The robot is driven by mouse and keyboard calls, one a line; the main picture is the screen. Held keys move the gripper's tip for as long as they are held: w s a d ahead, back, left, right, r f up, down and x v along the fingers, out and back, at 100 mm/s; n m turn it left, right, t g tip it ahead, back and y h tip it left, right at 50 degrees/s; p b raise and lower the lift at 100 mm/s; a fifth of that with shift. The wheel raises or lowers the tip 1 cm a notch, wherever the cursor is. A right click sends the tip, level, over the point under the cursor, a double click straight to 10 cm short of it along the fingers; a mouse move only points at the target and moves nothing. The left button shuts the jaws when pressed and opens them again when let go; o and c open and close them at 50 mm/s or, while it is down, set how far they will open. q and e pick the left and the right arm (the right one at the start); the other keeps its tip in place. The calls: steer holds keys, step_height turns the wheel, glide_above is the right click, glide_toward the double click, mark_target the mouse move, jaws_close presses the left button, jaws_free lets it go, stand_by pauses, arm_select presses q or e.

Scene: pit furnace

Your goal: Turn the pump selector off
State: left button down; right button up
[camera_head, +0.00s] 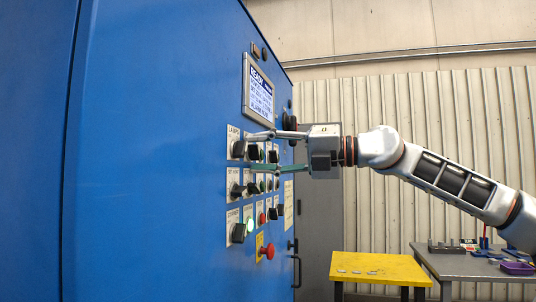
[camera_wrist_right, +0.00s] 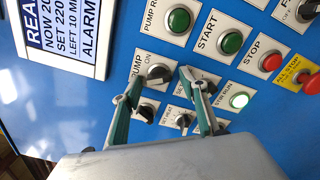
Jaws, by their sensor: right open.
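The pump selector (camera_wrist_right: 158,74) is a black knob on a white plate with "PUMP" and "ON" lettering in the right wrist view. My right gripper (camera_wrist_right: 160,78) is open, with one green-padded finger on each side of that knob. Contact cannot be made out. In the head view my right gripper (camera_head: 249,152) reaches the blue panel from the right. Its fingers are spread above and below a black knob whose label is too small to read. The selector's exact setting is not clear. My left gripper is not in view.
More black knobs sit close beside the fingers. A START button (camera_wrist_right: 231,41), a STOP button (camera_wrist_right: 271,60) and a red stop button (camera_head: 267,252) are nearby. A display (camera_head: 258,91) is above the controls. A yellow table (camera_head: 380,266) and a grey table (camera_head: 440,262) stand at right.

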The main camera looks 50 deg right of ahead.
mark_target(258, 152)
steer(key=shift+s, duration=0.1)
steer(key=shift+v, duration=1.65)
steer(key=v, duration=0.8)
steer(key=shift+s+d, duration=0.15)
